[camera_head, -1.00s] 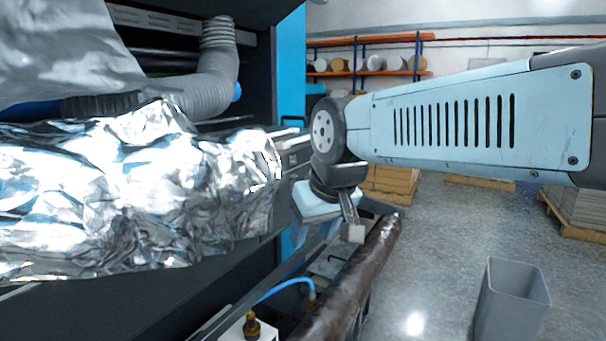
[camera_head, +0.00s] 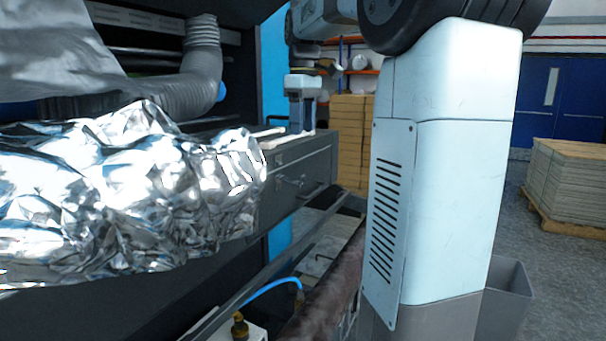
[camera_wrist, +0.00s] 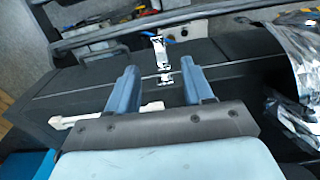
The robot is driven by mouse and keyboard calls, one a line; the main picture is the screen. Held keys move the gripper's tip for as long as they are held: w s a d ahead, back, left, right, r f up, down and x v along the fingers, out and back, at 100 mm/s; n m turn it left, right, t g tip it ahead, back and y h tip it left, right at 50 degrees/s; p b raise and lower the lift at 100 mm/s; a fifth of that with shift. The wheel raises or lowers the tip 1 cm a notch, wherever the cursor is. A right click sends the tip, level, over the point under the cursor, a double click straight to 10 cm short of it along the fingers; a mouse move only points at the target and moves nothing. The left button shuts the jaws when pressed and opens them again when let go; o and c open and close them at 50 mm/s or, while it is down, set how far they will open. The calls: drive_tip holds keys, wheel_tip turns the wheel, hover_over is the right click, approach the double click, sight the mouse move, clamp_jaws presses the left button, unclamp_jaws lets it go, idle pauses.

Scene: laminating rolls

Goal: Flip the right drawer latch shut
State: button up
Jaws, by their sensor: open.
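The dark grey drawer (camera_head: 318,160) sticks out from the machine beyond the foil, and its top also shows in the wrist view (camera_wrist: 85,85). A bright metal latch (camera_wrist: 160,50) stands out at the drawer's edge in the wrist view, with its small base plate between my fingers as seen there. My gripper (camera_head: 301,118) points down over the drawer's top in the head view. I cannot tell whether a finger touches the drawer.
A white lever (camera_wrist: 105,115) lies along the drawer top beside the left finger. Crumpled silver foil (camera_head: 130,190) is close on the left. A brown roll (camera_head: 325,305) and blue hose (camera_head: 265,290) are below. A grey bin (camera_head: 508,300) stands on the floor at right.

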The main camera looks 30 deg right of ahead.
drive_tip(key=f, duration=0.8)
drive_tip(key=w+f, duration=0.1)
drive_tip(key=f, duration=0.4)
drive_tip(key=shift+d+f, duration=0.1)
clamp_jaws()
idle(0.4)
